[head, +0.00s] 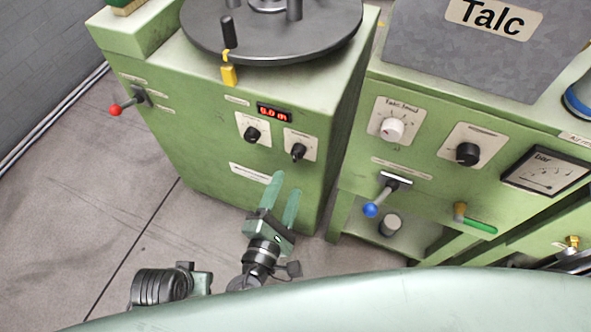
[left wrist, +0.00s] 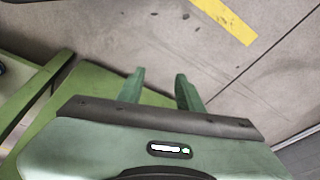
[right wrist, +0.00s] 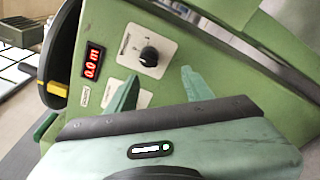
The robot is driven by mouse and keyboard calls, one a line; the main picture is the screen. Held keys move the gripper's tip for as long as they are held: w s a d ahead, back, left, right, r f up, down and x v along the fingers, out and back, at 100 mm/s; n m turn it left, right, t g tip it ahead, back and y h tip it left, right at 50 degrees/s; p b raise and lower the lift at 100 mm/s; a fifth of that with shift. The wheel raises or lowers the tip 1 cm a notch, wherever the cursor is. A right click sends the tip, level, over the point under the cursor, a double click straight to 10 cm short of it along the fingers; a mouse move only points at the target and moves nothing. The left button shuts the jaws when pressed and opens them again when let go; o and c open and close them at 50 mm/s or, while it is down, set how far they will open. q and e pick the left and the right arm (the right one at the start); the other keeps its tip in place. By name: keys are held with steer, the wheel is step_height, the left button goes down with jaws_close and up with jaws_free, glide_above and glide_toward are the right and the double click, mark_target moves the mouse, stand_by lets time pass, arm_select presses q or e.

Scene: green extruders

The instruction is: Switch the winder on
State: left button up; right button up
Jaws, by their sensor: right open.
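The winder is the green cabinet (head: 200,110) with a dark round turntable (head: 270,25) on top, in the head view. Its front has a red display (head: 274,112) reading 0.0 m, a left black knob (head: 252,134), a right black knob (head: 298,151) and a red-tipped lever (head: 115,109) further left. My right gripper (head: 286,186) is open and empty, in front of the panel below the knobs. In the right wrist view (right wrist: 157,82) its fingers point at the panel; the right knob (right wrist: 149,56) is visible between them, and one finger hides the left knob. My left gripper (left wrist: 159,84) is open and empty.
To the right stands another green machine (head: 345,160) with a Talc hopper (head: 480,45), a white knob (head: 391,130), a black knob (head: 467,154), a blue-tipped lever (head: 371,209) and a gauge (head: 547,172). Floor on the left is clear. The left wrist view shows floor with a yellow stripe (left wrist: 226,20).

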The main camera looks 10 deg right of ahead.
mark_target(296, 160)
steer(key=shift+h, duration=0.3)
steer(key=w+d, duration=0.1)
steer(key=w, duration=0.1)
steer(key=w+d+r, duration=0.1)
steer(key=w, duration=0.1)
steer(key=w+d, duration=0.1)
steer(key=w, duration=0.1)
steer(key=shift+w+d+r, duration=0.25)
steer(key=shift+r, duration=0.1)
arm_select(q)
step_height(296, 160, up, 3)
steer(key=shift+f, duration=0.15)
arm_select(e)
steer(key=shift+c, duration=0.2)
jaws_close()
arm_select(q)
steer(key=shift+s+b, duration=0.1)
steer(key=shift+b, duration=0.2)
